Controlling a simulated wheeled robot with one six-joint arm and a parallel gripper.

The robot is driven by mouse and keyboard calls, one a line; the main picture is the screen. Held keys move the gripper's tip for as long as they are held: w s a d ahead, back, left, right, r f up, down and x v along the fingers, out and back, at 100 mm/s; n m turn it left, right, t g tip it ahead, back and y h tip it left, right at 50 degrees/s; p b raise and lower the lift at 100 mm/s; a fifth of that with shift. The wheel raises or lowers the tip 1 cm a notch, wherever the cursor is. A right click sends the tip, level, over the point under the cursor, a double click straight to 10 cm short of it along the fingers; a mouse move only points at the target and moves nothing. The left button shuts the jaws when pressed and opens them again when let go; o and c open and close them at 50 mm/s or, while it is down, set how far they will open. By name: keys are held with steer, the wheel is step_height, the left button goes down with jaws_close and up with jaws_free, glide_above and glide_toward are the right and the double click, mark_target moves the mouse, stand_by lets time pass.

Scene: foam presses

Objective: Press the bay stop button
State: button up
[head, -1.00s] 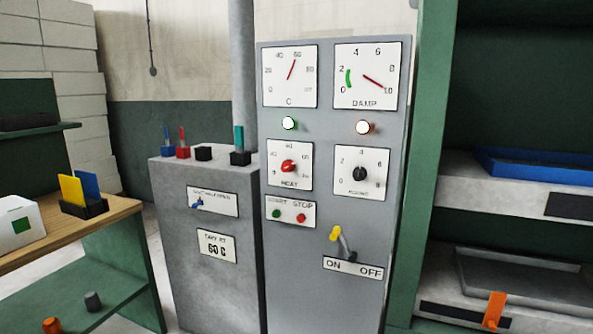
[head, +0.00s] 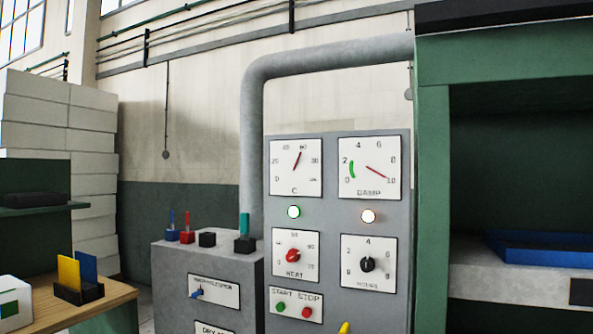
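A grey control panel (head: 340,255) stands right of centre in the head view. Low on its left side is a white plate (head: 295,314) marked START and STOP. My gripper is not in view.
A yellow-tipped lever (head: 344,327) shows at the bottom edge. A grey cabinet (head: 172,268) with coloured holders on top stands left of the panel. A green press frame (head: 432,190) with a blue tray (head: 535,248) stands right. A wooden bench (head: 110,298) is at lower left.

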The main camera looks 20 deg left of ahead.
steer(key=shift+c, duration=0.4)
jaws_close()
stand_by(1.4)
